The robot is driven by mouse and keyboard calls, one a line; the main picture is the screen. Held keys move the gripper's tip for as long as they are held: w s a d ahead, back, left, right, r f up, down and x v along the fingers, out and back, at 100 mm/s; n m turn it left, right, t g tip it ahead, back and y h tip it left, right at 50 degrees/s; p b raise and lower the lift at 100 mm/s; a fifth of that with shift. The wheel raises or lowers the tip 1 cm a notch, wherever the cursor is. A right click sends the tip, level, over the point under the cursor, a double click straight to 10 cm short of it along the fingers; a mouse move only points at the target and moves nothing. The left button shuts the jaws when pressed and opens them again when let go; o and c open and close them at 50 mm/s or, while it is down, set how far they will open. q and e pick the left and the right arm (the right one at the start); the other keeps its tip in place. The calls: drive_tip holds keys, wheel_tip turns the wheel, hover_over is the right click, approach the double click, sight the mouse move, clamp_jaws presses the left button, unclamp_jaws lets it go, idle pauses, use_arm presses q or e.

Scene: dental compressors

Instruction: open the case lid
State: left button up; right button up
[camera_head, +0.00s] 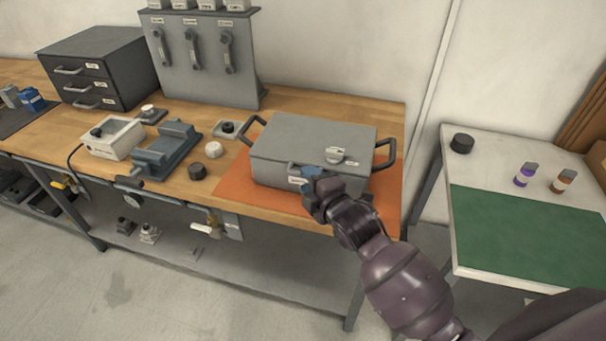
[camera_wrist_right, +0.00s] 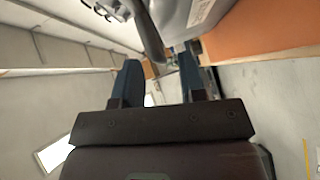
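The grey case (camera_head: 300,150) stands on an orange mat (camera_head: 233,180) on the wooden workbench, with its lid (camera_head: 315,136) down. My right gripper (camera_head: 309,178) is at the front of the case, near the label, partly hiding the front face. In the right wrist view its two blue fingers (camera_wrist_right: 162,78) are apart, with the case (camera_wrist_right: 198,14) and a dark handle (camera_wrist_right: 148,32) beyond them. Contact with the case is unclear. My left gripper is out of view.
Left of the case are a white knob (camera_head: 213,149), a black knob (camera_head: 197,171) and a blue-grey vise (camera_head: 166,150). A panel with handles (camera_head: 205,60) stands behind. A side table (camera_head: 490,150) with a green mat is at the right, across a gap.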

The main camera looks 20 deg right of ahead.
drive_tip(key=shift+x, duration=1.55)
drive_tip(key=shift+c, duration=0.5)
drive_tip(key=shift+f, duration=0.1)
clamp_jaws()
